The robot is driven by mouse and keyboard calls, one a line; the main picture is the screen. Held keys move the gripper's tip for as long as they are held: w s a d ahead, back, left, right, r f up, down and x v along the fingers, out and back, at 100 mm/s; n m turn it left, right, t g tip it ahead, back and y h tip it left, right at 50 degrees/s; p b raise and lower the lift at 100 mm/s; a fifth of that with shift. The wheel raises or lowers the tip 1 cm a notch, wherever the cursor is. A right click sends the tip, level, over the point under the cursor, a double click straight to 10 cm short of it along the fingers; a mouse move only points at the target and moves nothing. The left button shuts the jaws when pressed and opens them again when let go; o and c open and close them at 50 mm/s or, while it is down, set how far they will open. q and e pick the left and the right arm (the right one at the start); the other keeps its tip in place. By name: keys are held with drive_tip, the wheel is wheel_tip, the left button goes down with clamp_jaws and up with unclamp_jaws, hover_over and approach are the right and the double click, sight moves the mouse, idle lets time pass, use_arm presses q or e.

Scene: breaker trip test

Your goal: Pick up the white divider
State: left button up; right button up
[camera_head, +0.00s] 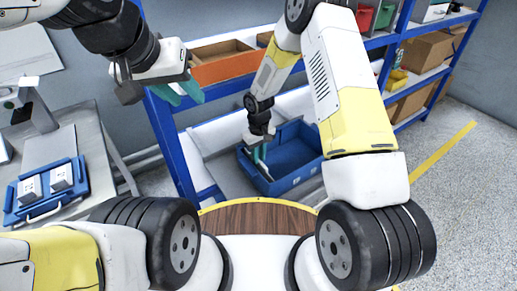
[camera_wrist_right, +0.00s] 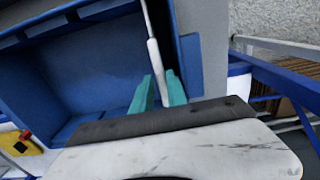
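In the head view, my right gripper (camera_head: 260,156) points down into the blue bin (camera_head: 297,178), and the divider there is mostly hidden by the fingers. My left gripper (camera_head: 182,94) is empty, with its teal fingers apart, in front of the shelf at upper left.
The bin sits on a low level of the blue-framed shelf (camera_head: 168,140). An orange bin (camera_head: 225,69) stands on the level above. Cardboard boxes (camera_head: 427,50) are at right. A table at left holds a blue tray (camera_head: 48,210) with white devices. Floor at right is clear.

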sight(259, 166)
wheel_tip(259, 166, down, 6)
drive_tip(key=shift+s+r, duration=0.15)
drive_tip(key=shift+r, duration=0.05)
clamp_jaws()
